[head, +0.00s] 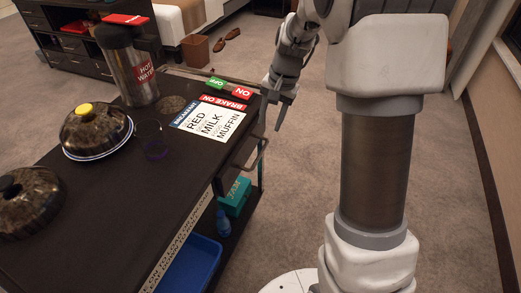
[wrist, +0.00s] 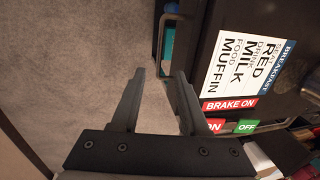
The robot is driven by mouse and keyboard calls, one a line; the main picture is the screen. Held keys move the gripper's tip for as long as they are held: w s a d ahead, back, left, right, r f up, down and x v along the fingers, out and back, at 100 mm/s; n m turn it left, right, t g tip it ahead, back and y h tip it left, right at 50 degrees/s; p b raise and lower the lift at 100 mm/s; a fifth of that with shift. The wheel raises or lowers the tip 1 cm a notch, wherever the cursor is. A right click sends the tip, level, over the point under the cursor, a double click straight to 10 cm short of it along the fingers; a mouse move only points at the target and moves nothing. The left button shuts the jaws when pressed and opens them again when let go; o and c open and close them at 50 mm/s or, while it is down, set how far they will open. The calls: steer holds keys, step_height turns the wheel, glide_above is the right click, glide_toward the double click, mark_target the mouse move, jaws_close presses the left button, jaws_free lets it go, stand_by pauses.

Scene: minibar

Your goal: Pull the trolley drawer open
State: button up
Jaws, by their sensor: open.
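The dark trolley (head: 95,205) stands at the left of the head view. A thin looped handle (head: 262,156) sticks out from its right end; it also shows in the wrist view (wrist: 162,40), just beyond my fingertips. I cannot tell whether this is the drawer's handle, and no drawer front shows clearly. My gripper (head: 281,112) is open and empty, off the trolley's far right corner. In the wrist view my two fingers (wrist: 159,76) have bare carpet between them, with the right finger close to the trolley's edge.
On the trolley top are a breakfast card (head: 205,122), BRAKE ON and OFF labels, a hot water flask (head: 142,75) and two domed covers (head: 95,125). A blue bin (head: 190,265) and a teal box (head: 235,195) sit below. Carpet right of the trolley is clear beside my base.

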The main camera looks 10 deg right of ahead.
mark_target(260, 155)
steer(key=f+b, duration=0.1)
steer(key=f, duration=0.3)
steer(key=w+a+f+b, duration=0.1)
steer(key=f, duration=0.3)
steer(key=a+f+b, duration=0.1)
steer(key=f, duration=0.4)
steer(key=shift+w+b, duration=0.25)
steer(key=shift+b, duration=0.1)
jaws_close()
stand_by(0.6)
